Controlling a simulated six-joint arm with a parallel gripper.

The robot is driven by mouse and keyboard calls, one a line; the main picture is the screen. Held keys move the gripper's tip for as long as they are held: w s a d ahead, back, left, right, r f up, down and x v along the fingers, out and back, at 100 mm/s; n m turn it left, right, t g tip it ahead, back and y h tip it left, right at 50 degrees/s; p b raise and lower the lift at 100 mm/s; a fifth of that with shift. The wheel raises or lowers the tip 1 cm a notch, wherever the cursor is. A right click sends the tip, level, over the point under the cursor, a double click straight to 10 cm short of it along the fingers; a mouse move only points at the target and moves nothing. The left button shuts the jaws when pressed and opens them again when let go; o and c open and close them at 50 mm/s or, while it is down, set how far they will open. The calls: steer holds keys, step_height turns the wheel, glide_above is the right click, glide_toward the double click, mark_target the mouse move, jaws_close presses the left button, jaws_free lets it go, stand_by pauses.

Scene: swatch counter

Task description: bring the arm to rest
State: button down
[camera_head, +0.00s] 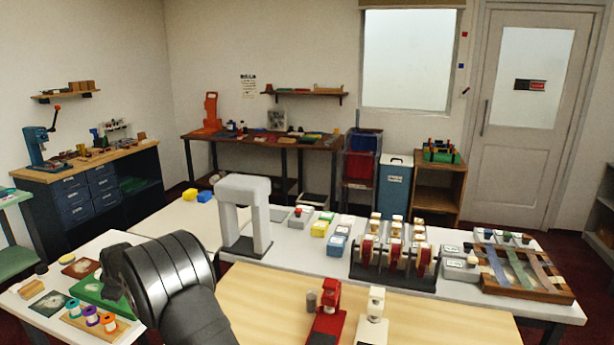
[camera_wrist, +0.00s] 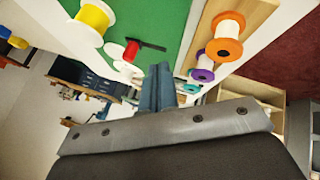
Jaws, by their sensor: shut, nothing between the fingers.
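My arm (camera_head: 170,275) reaches in from the bottom left of the head view, over the left white table. My gripper's fingertips are hidden behind my arm there. In the wrist view my gripper (camera_wrist: 160,75) shows as blue-grey fingers close together, with nothing between them. They point over the edge of a green board (camera_wrist: 145,20).
In the head view the spool rack (camera_head: 122,332) and green board (camera_head: 92,287) lie close to my arm. A white arch (camera_head: 227,210) stands right of it. Red (camera_head: 327,318) and white (camera_head: 374,322) devices stand on the wooden counter (camera_head: 450,318), with free room between arm and devices.

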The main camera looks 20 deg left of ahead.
steer(key=a+f, duration=0.2)
steer(key=a, duration=0.1)
steer(key=shift+a+f, duration=0.25)
steer(key=shift+f, duration=0.15)
steer(key=shift+s, duration=0.2)
steer(key=s, duration=0.1)
steer(key=s+d, duration=0.1)
steer(key=s, duration=0.1)
steer(key=shift+d+r, duration=0.15)
steer(key=shift+d, duration=0.15)
steer(key=v, duration=0.9)
steer(key=a+r+m+h, duration=0.2)
steer(key=a+r, duration=0.2)
steer(key=r, duration=0.5)
steer(key=shift+w+a+h, duration=0.35)
steer(key=shift+w+h, duration=0.05)
steer(key=shift+w, duration=0.1)
